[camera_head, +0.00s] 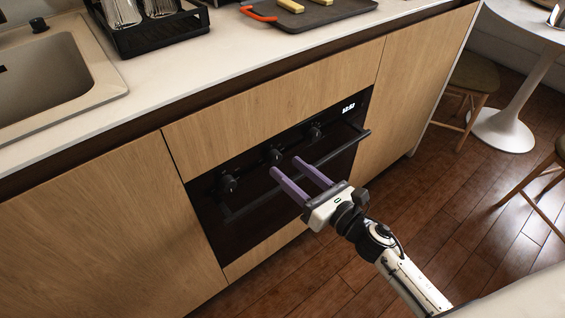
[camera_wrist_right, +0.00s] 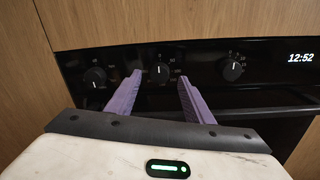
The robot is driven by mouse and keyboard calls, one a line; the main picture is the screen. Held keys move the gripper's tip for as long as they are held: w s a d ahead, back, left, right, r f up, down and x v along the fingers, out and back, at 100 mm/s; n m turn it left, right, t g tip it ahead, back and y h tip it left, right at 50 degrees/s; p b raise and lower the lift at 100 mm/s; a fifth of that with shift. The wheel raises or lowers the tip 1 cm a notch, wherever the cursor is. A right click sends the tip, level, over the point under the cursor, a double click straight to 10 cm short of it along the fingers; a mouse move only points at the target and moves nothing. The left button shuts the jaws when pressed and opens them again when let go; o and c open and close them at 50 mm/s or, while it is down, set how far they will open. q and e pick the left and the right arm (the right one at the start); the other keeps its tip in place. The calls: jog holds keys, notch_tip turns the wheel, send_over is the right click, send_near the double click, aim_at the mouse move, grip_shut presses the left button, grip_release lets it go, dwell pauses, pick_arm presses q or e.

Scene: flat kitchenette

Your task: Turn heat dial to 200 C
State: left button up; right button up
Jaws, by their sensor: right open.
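The black built-in oven (camera_head: 232,221) has three black dials on its top panel. The left dial (camera_head: 228,183) shows at the left in the right wrist view (camera_wrist_right: 95,77). The middle dial (camera_head: 274,155) lies between my fingers in the right wrist view (camera_wrist_right: 161,73). The right dial (camera_head: 314,132) shows near the clock in the right wrist view (camera_wrist_right: 233,70). Small markings ring the dials, too small to read, so I cannot tell which is the heat dial. My right gripper (camera_head: 285,167) is open and empty, its purple fingers pointing at the panel near the middle dial. My left gripper is out of view.
The oven's handle bar (camera_head: 340,148) runs below the dials, close under my right fingers. The clock (camera_head: 348,107) reads 12:52. The countertop (camera_head: 190,62) above holds a dish rack (camera_head: 160,32) and a tray (camera_head: 320,14). A sink (camera_head: 55,75) is at left.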

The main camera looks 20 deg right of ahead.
aim_at(277, 160)
jog(key=shift+x, duration=1.75)
jog(key=c, duration=1)
jog(key=shift+c, duration=0.2)
jog(key=shift+m, duration=0.3)
